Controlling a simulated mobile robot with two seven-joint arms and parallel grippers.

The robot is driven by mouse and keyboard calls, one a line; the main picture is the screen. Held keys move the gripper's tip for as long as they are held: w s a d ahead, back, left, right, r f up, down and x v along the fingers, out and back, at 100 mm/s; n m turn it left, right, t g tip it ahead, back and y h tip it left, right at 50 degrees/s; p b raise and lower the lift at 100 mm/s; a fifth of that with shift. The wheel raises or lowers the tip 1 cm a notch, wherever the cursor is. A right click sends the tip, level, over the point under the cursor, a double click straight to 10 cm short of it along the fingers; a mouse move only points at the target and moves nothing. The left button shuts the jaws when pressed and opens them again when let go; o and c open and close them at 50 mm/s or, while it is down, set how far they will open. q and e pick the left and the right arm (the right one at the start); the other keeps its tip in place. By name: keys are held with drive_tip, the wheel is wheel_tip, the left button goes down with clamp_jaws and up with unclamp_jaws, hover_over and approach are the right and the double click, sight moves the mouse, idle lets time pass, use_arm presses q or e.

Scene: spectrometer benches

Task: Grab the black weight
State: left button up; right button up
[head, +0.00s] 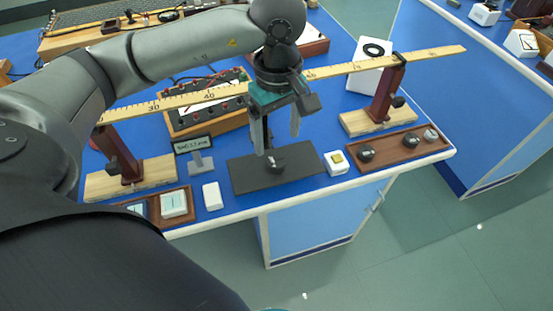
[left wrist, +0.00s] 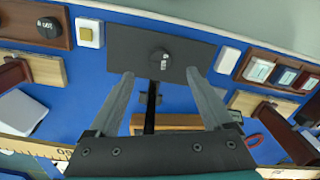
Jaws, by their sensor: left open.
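A black weight (head: 275,163) with a pale label sits on the dark base plate (head: 247,182) of a stand. In the left wrist view the black weight (left wrist: 158,65) lies between and just beyond my fingertips, apart from them. My left gripper (head: 276,142) is open and empty, pointing down above the plate. My right gripper is not in view.
A long yellow ruler (head: 432,55) on two wooden-based stands spans behind the gripper. A white block with a yellow top (head: 337,161) stands right of the plate. A small sign (head: 193,146) and a white block (head: 212,196) stand left. The table's front edge is close.

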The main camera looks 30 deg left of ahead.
sight(276, 161)
use_arm(q)
wheel_tip(276, 161, down, 2)
drive_tip(key=shift+f, duration=0.4)
drive_tip(key=f, duration=0.1)
drive_tip(key=f+b, duration=0.1)
drive_tip(key=f, duration=0.2)
drive_tip(key=shift+w+a+f, duration=0.15)
drive_tip(key=shift+a+f, duration=0.1)
drive_tip(key=shift+f, duration=0.15)
clamp_jaws()
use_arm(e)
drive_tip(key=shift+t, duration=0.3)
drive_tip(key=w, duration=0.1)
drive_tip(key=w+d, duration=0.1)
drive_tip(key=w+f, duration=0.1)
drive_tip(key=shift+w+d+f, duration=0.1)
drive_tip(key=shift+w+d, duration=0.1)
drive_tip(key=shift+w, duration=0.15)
use_arm(q)
drive_tip(key=shift+r, duration=0.1)
